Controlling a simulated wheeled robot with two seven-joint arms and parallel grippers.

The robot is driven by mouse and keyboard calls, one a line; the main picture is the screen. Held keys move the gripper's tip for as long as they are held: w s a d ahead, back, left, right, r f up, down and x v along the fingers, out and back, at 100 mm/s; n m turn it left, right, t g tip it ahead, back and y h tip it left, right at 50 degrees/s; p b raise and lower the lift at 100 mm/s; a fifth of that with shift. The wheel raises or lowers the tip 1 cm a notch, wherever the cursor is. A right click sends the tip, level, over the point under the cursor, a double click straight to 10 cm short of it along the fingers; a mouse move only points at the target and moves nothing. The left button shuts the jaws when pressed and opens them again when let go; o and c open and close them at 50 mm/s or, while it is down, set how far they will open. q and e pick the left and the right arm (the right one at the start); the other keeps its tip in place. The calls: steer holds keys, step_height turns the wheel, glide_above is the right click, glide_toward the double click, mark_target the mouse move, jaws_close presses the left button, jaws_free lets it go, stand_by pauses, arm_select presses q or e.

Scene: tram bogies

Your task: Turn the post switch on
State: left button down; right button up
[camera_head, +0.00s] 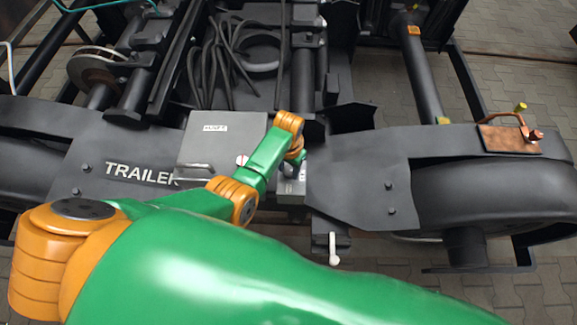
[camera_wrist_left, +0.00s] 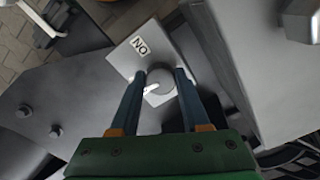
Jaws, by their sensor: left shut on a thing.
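The post switch is a small light-grey box (camera_head: 291,187) in the middle of the head view, partly behind my left arm. In the left wrist view its face (camera_wrist_left: 135,58) carries a small ON label, seen upside down, and a round grey knob (camera_wrist_left: 161,84) with a white pointer mark. The mark points to the left in that view, not toward the label. My left gripper (camera_wrist_left: 161,72) has one finger on each side of the knob and is shut on it. In the head view the left gripper (camera_head: 294,166) is small and mostly hidden by its wrist. My right gripper is not in view.
A larger grey box (camera_head: 222,140) with a label and a handle stands left of the switch. Dark bogie frame plates, one marked TRAILER (camera_head: 130,165), lie on both sides. A white-tipped lever (camera_head: 334,250) hangs in front. A copper plate (camera_head: 510,139) sits at the right.

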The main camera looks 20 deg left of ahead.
mark_target(289, 169)
arm_select(q)
steer(key=m+p, duration=0.1)
steer(key=m, duration=0.2)
steer(key=shift+a+r+m+p, duration=0.1)
steer(key=shift+r+m+p, duration=0.05)
steer(key=shift+m+p, duration=0.15)
steer(key=m, duration=0.3)
steer(key=shift+w+m+p, duration=0.1)
steer(key=shift+m+p, duration=0.2)
steer(key=shift+p, duration=0.1)
steer(key=m, duration=0.4)
steer(key=shift+w, duration=0.1)
steer(key=shift+m, duration=2.5)
steer(key=shift+c, duration=1.9)
jaws_free()
step_height(289, 169, up, 7)
steer(key=p, duration=0.5)
